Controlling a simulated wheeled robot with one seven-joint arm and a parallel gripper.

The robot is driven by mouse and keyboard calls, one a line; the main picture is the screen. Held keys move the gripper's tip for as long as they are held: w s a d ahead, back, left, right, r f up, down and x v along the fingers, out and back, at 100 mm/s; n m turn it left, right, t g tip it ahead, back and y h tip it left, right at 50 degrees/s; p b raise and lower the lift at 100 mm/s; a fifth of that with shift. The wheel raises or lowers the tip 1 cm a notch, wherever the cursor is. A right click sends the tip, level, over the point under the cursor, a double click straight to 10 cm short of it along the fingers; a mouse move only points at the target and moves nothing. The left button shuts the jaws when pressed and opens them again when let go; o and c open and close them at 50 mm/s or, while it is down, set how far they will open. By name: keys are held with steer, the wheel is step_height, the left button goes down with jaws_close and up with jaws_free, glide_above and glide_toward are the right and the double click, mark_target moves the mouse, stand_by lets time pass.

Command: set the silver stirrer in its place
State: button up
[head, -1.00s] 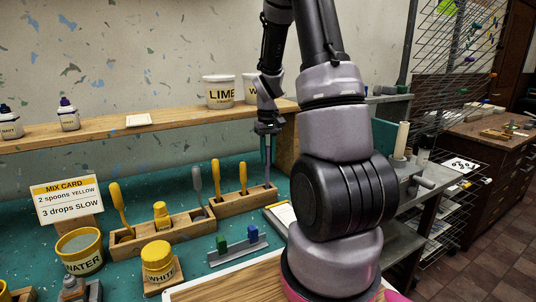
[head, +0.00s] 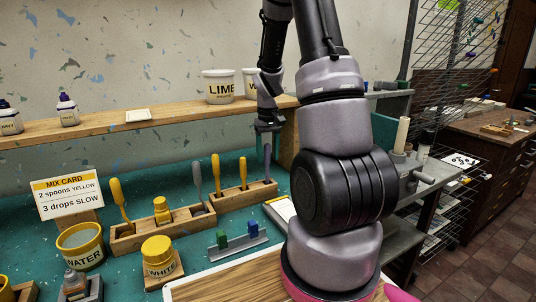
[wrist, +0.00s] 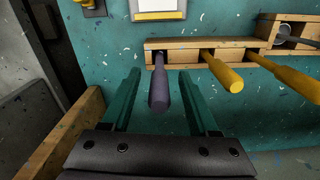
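The silver stirrer, with a dull grey-purple handle, stands upright at the right end of the right wooden rack in the head view (head: 267,160). In the wrist view its handle (wrist: 158,90) lies between my two fingers, with a gap on each side, and its far end meets the rack (wrist: 183,44). My gripper (head: 268,127) is right above and around the handle's top. In the wrist view my gripper (wrist: 160,100) is open, its green fingers apart. The stirrer's lower end is hidden in the rack.
Two yellow-handled tools (head: 243,172) stand in the same rack, left of the stirrer. The left rack (head: 150,233) holds a grey-handled spoon (head: 197,182), a yellow spoon and a yellow jar. A shelf (head: 110,133) runs behind. A wooden post (wrist: 70,130) stands close to my gripper.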

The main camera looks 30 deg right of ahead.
step_height(320, 180, up, 11)
steer(key=shift+f, duration=0.15)
stand_by(0.4)
steer(key=shift+a+r, duration=0.1)
steer(key=shift+r, duration=0.15)
steer(key=s+a+r+m+t+y, duration=0.1)
steer(key=s+a+r+t, duration=0.2)
steer(key=s+a+r, duration=0.3)
steer(key=s+a+r+m+t+y, duration=0.1)
steer(key=s+a+r+m+t, duration=0.1)
steer(key=s+a+r+t, duration=0.2)
steer(key=s+a+r, duration=0.3)
steer(key=s+r, duration=0.3)
steer(key=s, duration=0.3)
